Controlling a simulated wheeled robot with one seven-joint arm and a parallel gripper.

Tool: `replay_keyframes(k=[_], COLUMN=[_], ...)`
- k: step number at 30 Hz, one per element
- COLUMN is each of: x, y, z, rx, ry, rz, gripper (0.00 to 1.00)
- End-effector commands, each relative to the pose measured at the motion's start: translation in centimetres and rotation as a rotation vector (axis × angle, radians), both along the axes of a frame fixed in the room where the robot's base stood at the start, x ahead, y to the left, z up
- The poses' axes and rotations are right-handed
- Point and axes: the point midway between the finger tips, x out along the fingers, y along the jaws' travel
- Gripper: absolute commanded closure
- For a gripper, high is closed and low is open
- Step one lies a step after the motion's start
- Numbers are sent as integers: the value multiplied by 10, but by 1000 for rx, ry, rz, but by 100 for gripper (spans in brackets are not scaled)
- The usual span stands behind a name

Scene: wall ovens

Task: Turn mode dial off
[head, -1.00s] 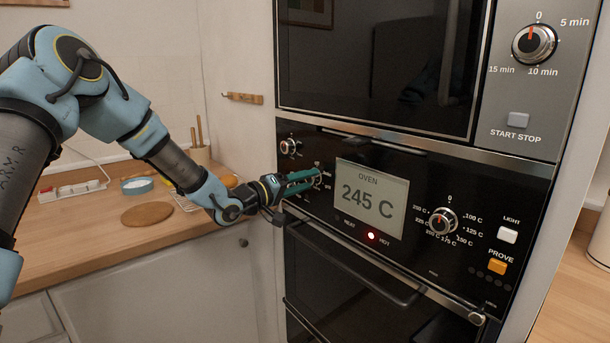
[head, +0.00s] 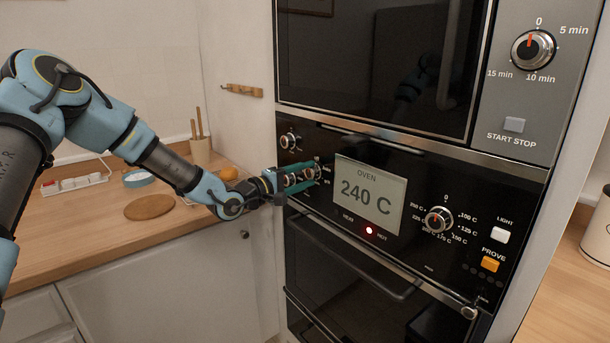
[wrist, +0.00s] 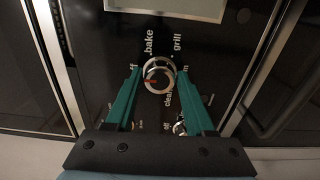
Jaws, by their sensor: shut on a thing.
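The mode dial (wrist: 158,75) is a round black knob with a silver ring and a red pointer mark. Labels around it read bake, grill and a partly hidden "off". In the wrist view the red mark points left, just below the "off" label. My gripper (wrist: 160,72) has its two green fingers on either side of the dial, shut on it. In the head view my gripper (head: 318,172) reaches the left part of the oven panel, and its fingers largely hide the mode dial there.
Another knob (head: 291,141) sits just above my fingers. The oven display (head: 370,195) reads 240 C, right of my gripper, with a lit red lamp (head: 369,231) below. A temperature dial (head: 439,220) is farther right. The oven handle bar (head: 380,270) runs below the panel.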

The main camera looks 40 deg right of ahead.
Motion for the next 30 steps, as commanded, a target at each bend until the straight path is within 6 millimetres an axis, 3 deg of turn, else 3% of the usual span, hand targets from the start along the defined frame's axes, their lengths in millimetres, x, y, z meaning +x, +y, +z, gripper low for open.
replay_keyframes(k=[11, 12, 18, 30], x=[-2, -2, -1, 2], y=[0, 0, 0, 9], z=[-1, -1, -1, -2], rx=[2, 2, 1, 0], ry=[6, 6, 5, 4], rz=[-3, -2, -1, 2], gripper=[100, 42, 19, 17])
